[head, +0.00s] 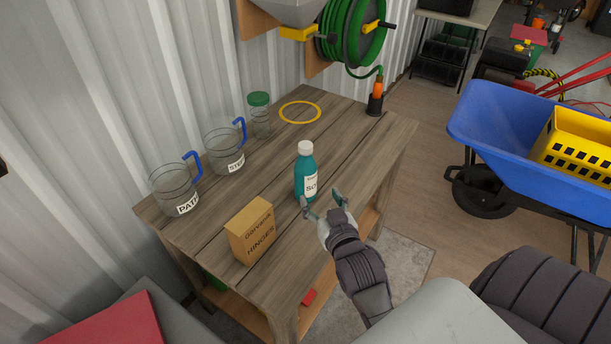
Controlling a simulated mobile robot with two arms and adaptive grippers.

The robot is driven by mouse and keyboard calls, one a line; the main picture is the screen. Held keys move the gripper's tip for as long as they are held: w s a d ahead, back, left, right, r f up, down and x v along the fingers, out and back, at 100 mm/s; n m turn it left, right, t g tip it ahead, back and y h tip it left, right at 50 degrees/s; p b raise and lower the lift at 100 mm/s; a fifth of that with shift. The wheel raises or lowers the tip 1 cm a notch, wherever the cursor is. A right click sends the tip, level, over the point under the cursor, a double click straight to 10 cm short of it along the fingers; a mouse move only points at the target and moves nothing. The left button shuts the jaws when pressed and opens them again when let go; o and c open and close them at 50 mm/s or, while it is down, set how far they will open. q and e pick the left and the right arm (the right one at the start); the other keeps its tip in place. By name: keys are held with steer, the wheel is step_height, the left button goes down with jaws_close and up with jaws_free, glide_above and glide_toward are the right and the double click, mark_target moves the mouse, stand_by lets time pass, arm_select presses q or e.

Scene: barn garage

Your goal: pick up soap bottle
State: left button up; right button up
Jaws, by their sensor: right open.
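The soap bottle (305,174) is teal with a white cap and a white label that is partly readable. It stands upright on the wooden table (365,150), near its right edge. My right gripper (322,203) is open beside the lower part of the bottle, on its near right side. The fingers point toward the bottle, and I cannot tell whether they touch it. My left gripper is not in view.
A cardboard hinges box (251,231) stands near the table's front. Two labelled clear jugs (176,189) (225,150) and a green-lidded jar (260,116) line the wall side. A yellow ring (300,112) lies behind the bottle. A blue wheelbarrow (520,140) stands right.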

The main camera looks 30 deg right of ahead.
mark_target(307, 155)
steer(key=shift+m+t+h, duration=0.3)
steer(key=shift+t+h, duration=0.2)
steer(key=shift+t, duration=0.3)
steer(key=w+d, duration=0.1)
steer(key=w, duration=0.2)
steer(key=w+d+r, duration=0.1)
steer(key=w, duration=0.2)
steer(key=w+d+r+p, duration=0.1)
steer(key=w+d, duration=0.1)
steer(key=shift+w+d+r, duration=0.1)
steer(key=shift+w, duration=0.3)
steer(key=shift+w+r, duration=0.15)
steer(key=shift+w, duration=0.45)
steer(key=x, duration=0.1)
steer(key=p+x, duration=0.1)
steer(key=x, duration=0.1)
steer(key=shift+w, duration=0.7)
steer(key=shift+s, duration=0.1)
steer(key=shift+c, duration=0.3)
steer(key=c, duration=1)
steer(key=shift+c, duration=0.6)
